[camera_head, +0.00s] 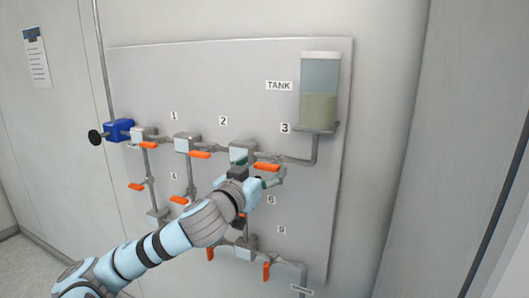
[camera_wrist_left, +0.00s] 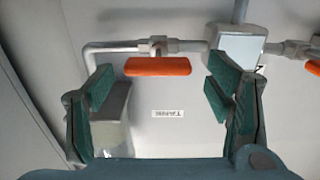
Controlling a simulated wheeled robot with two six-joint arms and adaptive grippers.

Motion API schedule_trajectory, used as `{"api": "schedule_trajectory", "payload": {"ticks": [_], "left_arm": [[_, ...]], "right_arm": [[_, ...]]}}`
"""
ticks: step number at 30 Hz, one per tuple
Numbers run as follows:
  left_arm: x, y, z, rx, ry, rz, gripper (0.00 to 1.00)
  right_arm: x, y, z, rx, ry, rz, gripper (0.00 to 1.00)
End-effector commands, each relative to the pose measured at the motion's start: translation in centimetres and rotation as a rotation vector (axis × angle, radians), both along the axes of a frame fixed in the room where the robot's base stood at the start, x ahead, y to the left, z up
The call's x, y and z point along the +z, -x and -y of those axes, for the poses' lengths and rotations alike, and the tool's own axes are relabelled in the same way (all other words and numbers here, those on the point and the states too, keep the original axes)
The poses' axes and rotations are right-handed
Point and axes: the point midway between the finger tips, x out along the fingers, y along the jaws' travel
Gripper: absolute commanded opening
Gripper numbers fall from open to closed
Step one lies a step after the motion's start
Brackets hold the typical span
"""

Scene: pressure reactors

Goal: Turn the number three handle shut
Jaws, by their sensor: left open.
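The number three handle (camera_head: 267,167) is an orange lever on the pipe left of and below the "3" label (camera_head: 285,128). It lies roughly along the horizontal pipe. In the left wrist view the orange handle (camera_wrist_left: 157,66) sits crosswise, beyond and between the open fingertips. My left gripper (camera_head: 268,182) is open and empty, just below the handle in the head view. In the left wrist view its two green-padded fingers (camera_wrist_left: 160,90) are spread apart, with no contact on the handle visible. My right gripper is in neither view.
The tank (camera_head: 319,90) hangs on the panel (camera_head: 245,75) above the pipe's right end. Other orange handles, such as the one under label 2 (camera_head: 200,155), sit close by on the left. My left arm hides part of the lower pipes. A blue fitting (camera_head: 118,130) is at far left.

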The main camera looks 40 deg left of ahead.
Motion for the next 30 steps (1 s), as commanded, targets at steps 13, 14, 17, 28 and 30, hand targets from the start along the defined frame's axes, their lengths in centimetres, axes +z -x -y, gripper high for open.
{"api": "schedule_trajectory", "payload": {"ticks": [13, 14, 17, 28, 30], "left_arm": [[-0.34, -1.22, -0.23, -0.002, 0.000, -0.002, 0.70], [-0.34, -1.22, -0.23, -0.002, 0.000, -0.002, 0.65], [-0.34, -1.21, -0.24, -0.002, 0.000, -0.002, 0.49], [-0.31, -1.20, -0.25, -0.002, -0.012, -0.007, 0.25], [-0.29, -1.20, -0.26, -0.001, -0.025, -0.011, 0.25]], "right_arm": [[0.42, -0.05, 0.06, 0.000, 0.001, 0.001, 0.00], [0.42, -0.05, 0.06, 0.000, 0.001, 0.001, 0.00], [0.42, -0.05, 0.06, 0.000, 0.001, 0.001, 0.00], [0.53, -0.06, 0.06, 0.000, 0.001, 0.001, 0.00], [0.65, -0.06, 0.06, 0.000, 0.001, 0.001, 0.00]]}}
